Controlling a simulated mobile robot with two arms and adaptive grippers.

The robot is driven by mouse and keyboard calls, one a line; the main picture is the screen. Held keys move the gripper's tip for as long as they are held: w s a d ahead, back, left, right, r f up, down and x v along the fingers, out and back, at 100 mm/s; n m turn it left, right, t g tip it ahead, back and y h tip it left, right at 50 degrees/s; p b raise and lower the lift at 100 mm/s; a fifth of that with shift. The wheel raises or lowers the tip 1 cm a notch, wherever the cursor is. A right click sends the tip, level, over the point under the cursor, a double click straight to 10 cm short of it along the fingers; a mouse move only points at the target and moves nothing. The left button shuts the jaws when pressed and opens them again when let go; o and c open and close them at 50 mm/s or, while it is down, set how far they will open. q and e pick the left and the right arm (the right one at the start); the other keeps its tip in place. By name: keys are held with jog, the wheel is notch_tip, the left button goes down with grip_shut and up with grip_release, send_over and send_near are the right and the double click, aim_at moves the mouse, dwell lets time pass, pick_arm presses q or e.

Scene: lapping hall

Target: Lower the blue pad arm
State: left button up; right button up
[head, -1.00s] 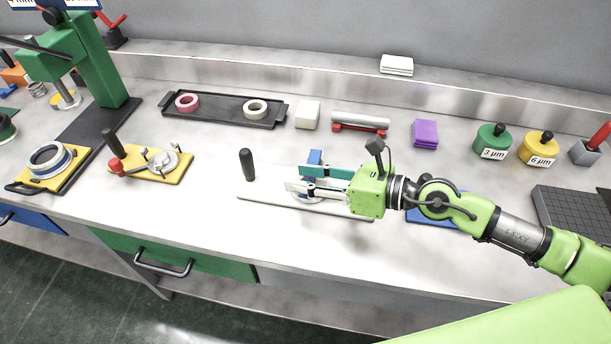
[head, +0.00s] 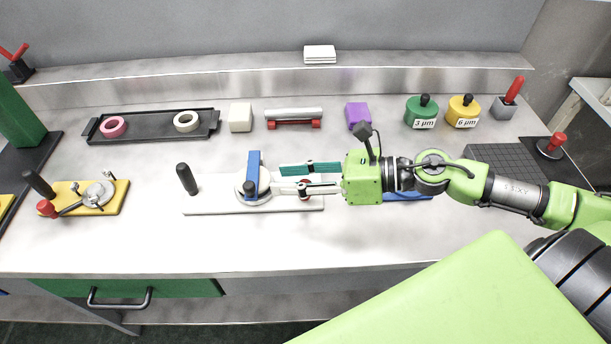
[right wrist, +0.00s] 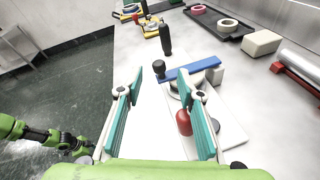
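The blue pad arm (head: 254,170) spans a round pale disc on a white base plate (head: 215,208), with a black knob at its near end. In the right wrist view the blue pad arm (right wrist: 195,69) looks roughly level; I cannot tell whether it touches the disc. A grey block shows by its far end. A black upright handle (head: 187,180) stands at the plate's left end. My right gripper (head: 281,178) is open and empty, just right of the arm. A red knob (right wrist: 184,122) shows between its fingers (right wrist: 166,87), close to one.
Behind stand a black tray (head: 150,137) with two tape rolls, a white block (head: 240,117), a steel roller (head: 293,115) and a purple block (head: 358,116). A yellow fixture (head: 112,205) lies left. The bench front is clear.

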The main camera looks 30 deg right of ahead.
jog(key=shift+v, duration=1.45)
jog(key=shift+r, duration=0.1)
